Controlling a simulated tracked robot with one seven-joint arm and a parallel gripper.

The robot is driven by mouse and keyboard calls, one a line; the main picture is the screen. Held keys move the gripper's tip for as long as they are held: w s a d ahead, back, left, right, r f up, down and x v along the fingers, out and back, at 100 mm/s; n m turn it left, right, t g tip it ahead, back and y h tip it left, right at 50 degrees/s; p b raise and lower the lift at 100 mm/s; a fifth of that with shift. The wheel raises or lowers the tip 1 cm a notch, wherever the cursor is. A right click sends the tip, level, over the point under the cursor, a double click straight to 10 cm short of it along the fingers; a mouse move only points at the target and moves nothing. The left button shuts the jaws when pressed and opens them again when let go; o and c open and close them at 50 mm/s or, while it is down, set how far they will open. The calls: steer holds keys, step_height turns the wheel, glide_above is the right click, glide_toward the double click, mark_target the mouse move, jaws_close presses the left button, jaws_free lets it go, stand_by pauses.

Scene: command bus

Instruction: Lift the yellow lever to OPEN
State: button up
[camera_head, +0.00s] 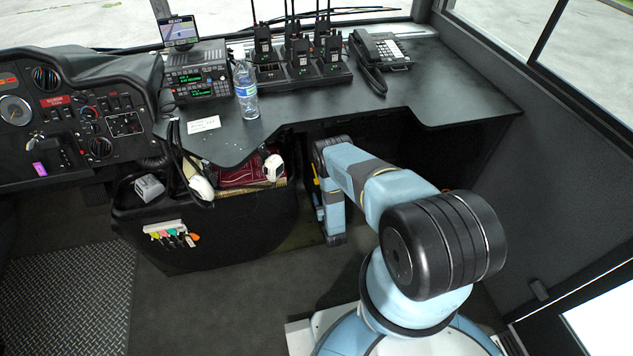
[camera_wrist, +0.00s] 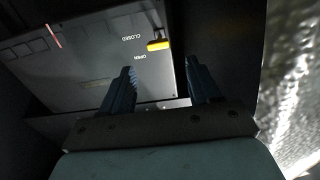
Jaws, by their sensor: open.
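The yellow lever (camera_wrist: 158,44) shows in the wrist view on a grey panel (camera_wrist: 85,65), near the panel's right edge. The panel is marked CLOSED and OPEN. The lever sits beside these words, closer to CLOSED. My gripper (camera_wrist: 161,65) is open and empty, its two fingers apart. In the wrist picture the lever lies just beyond the fingertips, between their lines, with no visible contact.
The black desk (camera_head: 290,118) overhangs my arm's end. It carries a water bottle (camera_head: 246,92), radios in a charger (camera_head: 300,68) and a telephone (camera_head: 381,55). A dark bin (camera_head: 225,230) with odds and ends stands left of my arm. Floor is clear in front of it.

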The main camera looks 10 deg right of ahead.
steer(key=w, duration=1)
steer(key=shift+d, duration=0.1)
steer(key=shift+c, duration=0.4)
jaws_close()
